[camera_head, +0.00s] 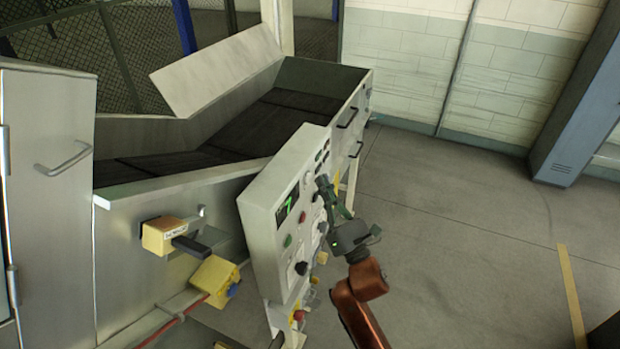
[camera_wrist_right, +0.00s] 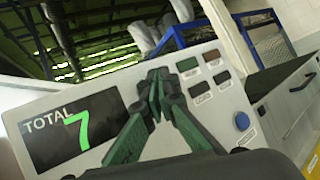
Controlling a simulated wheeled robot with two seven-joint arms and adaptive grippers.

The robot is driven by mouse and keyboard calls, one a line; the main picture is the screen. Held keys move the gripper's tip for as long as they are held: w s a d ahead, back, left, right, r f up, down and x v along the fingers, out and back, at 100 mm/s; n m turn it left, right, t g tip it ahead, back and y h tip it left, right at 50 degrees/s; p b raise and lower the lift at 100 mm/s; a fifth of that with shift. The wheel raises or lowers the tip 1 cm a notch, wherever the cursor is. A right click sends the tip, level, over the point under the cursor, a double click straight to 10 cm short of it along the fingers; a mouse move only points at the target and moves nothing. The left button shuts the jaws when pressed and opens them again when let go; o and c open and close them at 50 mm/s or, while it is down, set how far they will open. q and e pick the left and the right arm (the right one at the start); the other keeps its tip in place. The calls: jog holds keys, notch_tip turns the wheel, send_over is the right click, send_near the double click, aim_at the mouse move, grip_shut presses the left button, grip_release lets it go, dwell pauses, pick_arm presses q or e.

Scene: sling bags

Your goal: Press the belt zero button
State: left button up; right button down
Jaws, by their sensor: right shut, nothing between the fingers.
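The grey control panel (camera_head: 262,225) stands at the front of the conveyor and shows a green 7 on its dark display (camera_head: 287,206). In the right wrist view the display (camera_wrist_right: 72,128) reads TOTAL 7. Right of it are a green button (camera_wrist_right: 187,64), a red button (camera_wrist_right: 211,55), two dark buttons (camera_wrist_right: 199,89) and a blue button (camera_wrist_right: 242,121). Their labels are too small to read, so I cannot tell which is belt zero. My right gripper (camera_head: 323,183) is shut and empty in front of the panel, its fingertips (camera_wrist_right: 158,77) just left of the green button; contact is unclear. My left gripper is out of view.
The conveyor with its dark belt (camera_head: 280,115) lies behind the panel. A yellow box with a black handle (camera_head: 166,236) and another yellow box (camera_head: 215,276) are at the left. A steel cabinet (camera_head: 45,210) stands far left. The floor (camera_head: 470,210) at right is open.

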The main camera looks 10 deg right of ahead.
jog(key=shift+w+a, duration=0.25)
jog(key=shift+a, duration=0.15)
jog(key=shift+w+a, duration=0.25)
jog(key=shift+a, duration=0.1)
dwell(0.9)
jog(key=shift+s+d, duration=0.1)
dwell(0.3)
jog(key=shift+s+d, duration=0.4)
jog(key=shift+d, duration=0.25)
jog(key=s+d, duration=0.1)
jog(key=d, duration=0.1)
jog(key=s+d, duration=0.1)
jog(key=d, duration=0.1)
jog(key=shift+s, duration=0.4)
dwell(0.6)
